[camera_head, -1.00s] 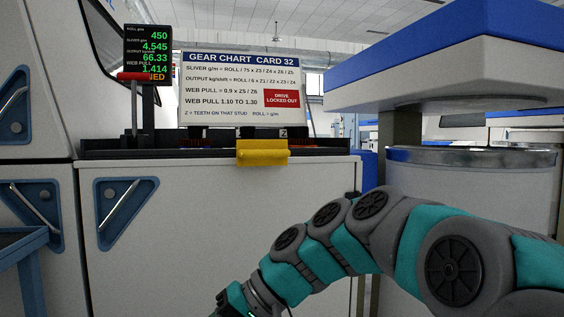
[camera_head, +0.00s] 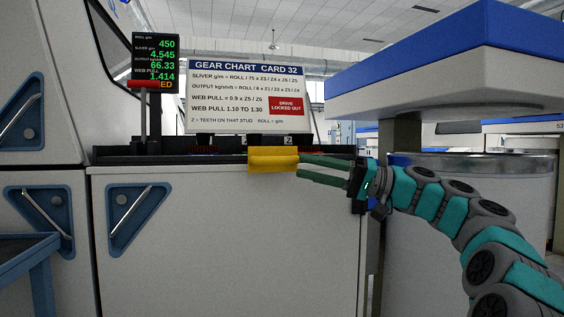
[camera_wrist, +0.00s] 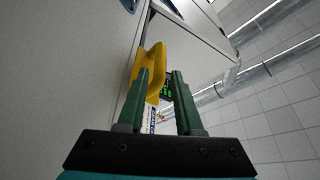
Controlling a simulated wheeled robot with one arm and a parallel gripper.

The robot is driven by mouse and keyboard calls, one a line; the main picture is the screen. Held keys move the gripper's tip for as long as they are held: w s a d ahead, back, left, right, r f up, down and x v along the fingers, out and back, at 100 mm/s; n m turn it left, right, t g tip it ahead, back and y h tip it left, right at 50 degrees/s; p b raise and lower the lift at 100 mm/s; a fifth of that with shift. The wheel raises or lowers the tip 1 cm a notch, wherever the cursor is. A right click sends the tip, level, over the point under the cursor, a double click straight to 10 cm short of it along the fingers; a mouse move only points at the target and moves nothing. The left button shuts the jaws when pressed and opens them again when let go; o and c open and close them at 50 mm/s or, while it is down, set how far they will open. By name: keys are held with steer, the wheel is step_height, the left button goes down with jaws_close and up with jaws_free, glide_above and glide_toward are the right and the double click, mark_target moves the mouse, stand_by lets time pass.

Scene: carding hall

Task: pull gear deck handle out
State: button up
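The yellow gear deck handle (camera_head: 273,160) sits on the front edge of the dark gear deck (camera_head: 125,159), above a pale cabinet panel. My gripper (camera_head: 300,165) comes in from the right of the handle, with its two green fingers apart and its tips close to the handle's right end. In the wrist view the handle (camera_wrist: 154,58) lies mostly behind and left of the left finger, and its edge shows in the gap of my open gripper (camera_wrist: 160,71). I cannot tell whether a finger touches the handle.
A gear chart sign (camera_head: 248,95) and a readout display (camera_head: 155,62) stand above the deck, with a red-topped lever (camera_head: 143,84) at left. A blue-and-white overhang (camera_head: 450,65) and a pale drum (camera_head: 500,190) stand right. A blue cart (camera_head: 30,255) is at lower left.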

mark_target(287, 163)
steer(key=x, duration=0.7)
jaws_close()
stand_by(1.3)
